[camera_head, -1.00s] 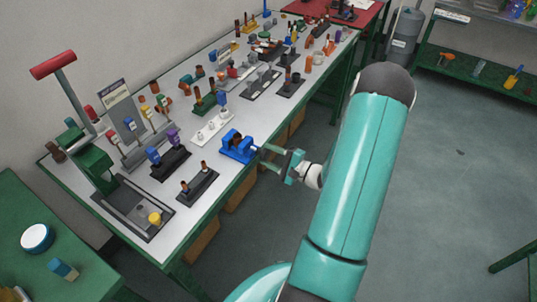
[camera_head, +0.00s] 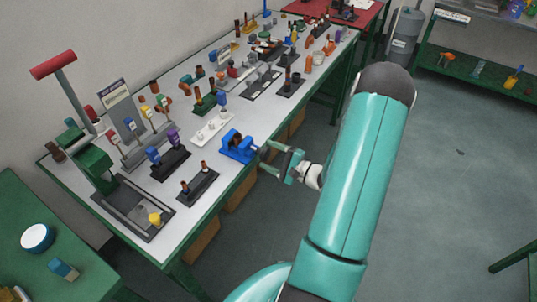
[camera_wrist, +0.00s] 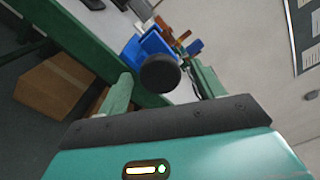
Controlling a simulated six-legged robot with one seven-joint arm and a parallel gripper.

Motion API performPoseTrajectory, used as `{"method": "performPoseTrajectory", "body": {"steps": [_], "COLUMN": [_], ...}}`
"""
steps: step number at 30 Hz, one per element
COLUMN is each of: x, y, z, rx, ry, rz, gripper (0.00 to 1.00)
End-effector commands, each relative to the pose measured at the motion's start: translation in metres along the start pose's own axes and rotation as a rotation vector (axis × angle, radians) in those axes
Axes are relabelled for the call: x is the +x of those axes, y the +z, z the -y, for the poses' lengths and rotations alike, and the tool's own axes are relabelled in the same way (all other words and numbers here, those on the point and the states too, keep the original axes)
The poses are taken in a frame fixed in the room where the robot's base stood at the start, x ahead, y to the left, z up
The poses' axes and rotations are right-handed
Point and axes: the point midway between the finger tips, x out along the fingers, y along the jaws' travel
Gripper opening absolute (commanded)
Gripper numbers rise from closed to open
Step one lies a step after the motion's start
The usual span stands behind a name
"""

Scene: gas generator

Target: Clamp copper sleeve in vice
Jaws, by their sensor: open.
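The blue vice (camera_head: 238,147) stands at the front edge of the white workbench, and part of it shows in the wrist view (camera_wrist: 150,45). A small brown upright piece at its top (camera_head: 236,137), probably the copper sleeve, is too small to make out how it sits. My gripper (camera_head: 266,156) is open just off the bench edge, fingers toward the vice. In the wrist view a round dark knob (camera_wrist: 160,74) at the near end of the vice appears between my two fingers. I cannot tell whether they touch it.
A dark holder with brown pegs (camera_head: 198,184) stands left of the vice, and a white holder (camera_head: 213,128) is behind it. Many small parts fill the bench (camera_head: 225,180). Cardboard boxes (camera_head: 240,192) sit below.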

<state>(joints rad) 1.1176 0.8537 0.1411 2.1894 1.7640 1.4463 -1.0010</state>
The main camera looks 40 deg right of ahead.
Motion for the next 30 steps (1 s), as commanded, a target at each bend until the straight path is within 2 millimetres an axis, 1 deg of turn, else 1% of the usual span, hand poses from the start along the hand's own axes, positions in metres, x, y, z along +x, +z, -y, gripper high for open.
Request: {"method": "performPoseTrajectory", "body": {"steps": [5, 8, 12, 16, 19, 23, 24, 26, 27, 29, 30], "x": [0.0000, 0.0000, 0.0003, 0.0002, -0.0001, -0.0001, -0.0001, -0.0001, -0.0001, 0.0000, 0.0000], "y": [0.0000, 0.0000, 0.0001, 0.0000, -0.0002, -0.0001, -0.0001, -0.0001, -0.0001, -0.0001, -0.0001], "z": [0.0001, 0.0001, 0.0001, -0.0001, 0.0000, 0.0001, 0.0001, 0.0001, 0.0001, 0.0001, 0.0001], "rx": [-0.030, -0.133, -0.320, -0.454, -0.493, -0.493, -0.492, -0.492, -0.491, -0.491, -0.491], "ry": [0.000, 0.000, 0.000, 0.001, 0.000, 0.000, 0.000, 0.000, 0.000, 0.000, 0.000], "rz": [0.000, 0.000, 0.000, 0.000, -0.001, 0.000, 0.000, 0.000, 0.000, 0.000, 0.000], "gripper": [0.67, 0.67, 0.67, 0.67, 0.67, 0.67, 0.65, 0.54, 0.46, 0.34, 0.26]}}
